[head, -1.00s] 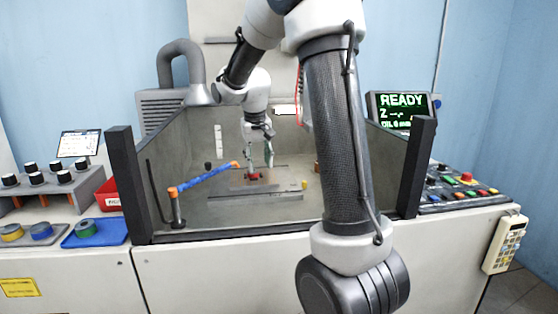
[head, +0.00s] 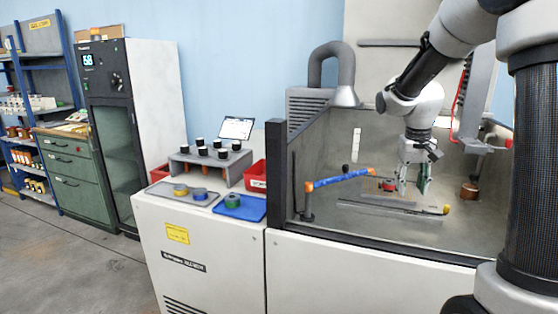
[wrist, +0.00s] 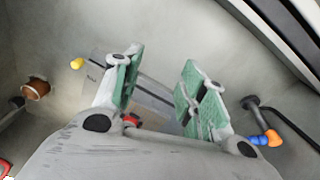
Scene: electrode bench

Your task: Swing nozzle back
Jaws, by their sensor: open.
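The nozzle is a blue segmented hose (head: 340,179) with orange ends. It rises from a dark post at the tank's left front and reaches right, its orange tip (head: 371,171) near the red part (head: 388,184) on the plate. My gripper (head: 413,186) is open and empty inside the tank, to the right of the nozzle tip and apart from it. In the wrist view, my gripper's green-padded fingers (wrist: 160,88) are spread wide. An orange and blue piece of the nozzle (wrist: 268,138) shows at the right, outside the fingers; the rest is hidden.
The tank's dark front-left post (head: 277,175) and front rim bound the space. A flat plate (head: 375,209) lies on the tank floor with a yellow-tipped piece (head: 446,209). A copper-coloured cylinder (head: 469,190) stands at right. An electrode rack (head: 212,165) is outside, left.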

